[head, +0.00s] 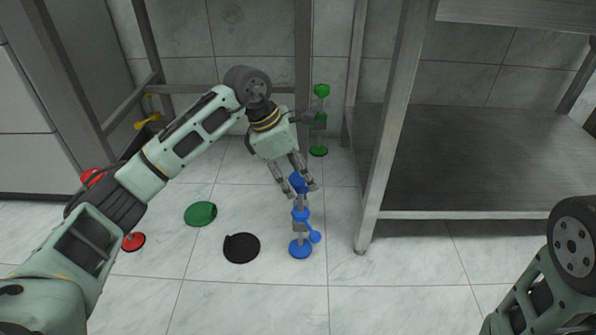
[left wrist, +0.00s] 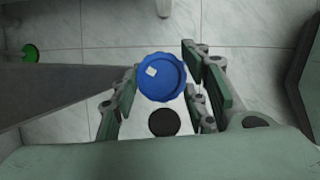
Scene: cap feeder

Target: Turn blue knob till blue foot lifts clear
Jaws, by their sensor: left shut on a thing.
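The blue knob (head: 299,183) tops an upright post in the head view. A blue collar (head: 300,214) and a small blue side handle (head: 315,237) sit lower on it. The round blue foot (head: 300,249) is at the bottom, at floor level; I cannot see any gap under it. My left gripper (head: 297,187) reaches down from above and is shut on the blue knob. In the left wrist view the knob (left wrist: 162,77), with a small white mark on its top, lies between the fingers (left wrist: 160,88). My right gripper is out of view.
A black disc (head: 241,248) and a green disc (head: 200,213) lie on the tiled floor to the left. A green post (head: 319,120) stands behind, with red (head: 133,242) and yellow (head: 148,122) parts at left. A metal table leg (head: 384,150) rises close on the right.

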